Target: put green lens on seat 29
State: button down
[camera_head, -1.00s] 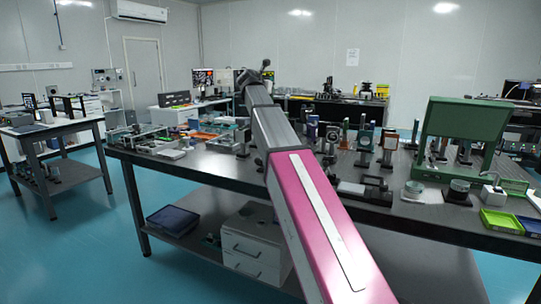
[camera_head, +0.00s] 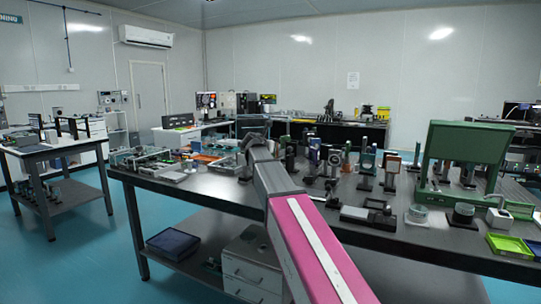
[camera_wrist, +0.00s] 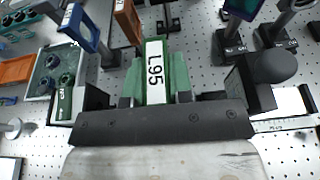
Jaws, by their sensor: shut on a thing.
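In the wrist view, a green holder (camera_wrist: 181,72) with a white label reading L95 stands between the jaws of my gripper (camera_wrist: 156,98). My gripper is shut on it, and it looks like the green lens's mount. The lens glass itself cannot be made out. In the head view, my arm reaches over the dark optical table (camera_head: 215,186), with its end near the table's middle-left part. The gripper and the held piece are hidden there behind the arm. No seat marked 29 can be read in either view.
Several post-mounted optics (camera_head: 366,160) stand right of my arm. A green frame (camera_head: 466,143) and a yellow-green tray (camera_head: 510,246) are farther right. The wrist view shows a grey tray (camera_wrist: 55,65) at left, a blue mount (camera_wrist: 78,24), an orange mount (camera_wrist: 127,20) and perforated tabletop.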

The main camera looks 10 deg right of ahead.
jog(key=shift+f, duration=2)
jog(key=c, duration=1)
grip_release()
jog(key=shift+r, duration=0.15)
jog(key=shift+r, duration=0.3)
jog(key=v, duration=1.2)
jog(key=shift+r, duration=0.2)
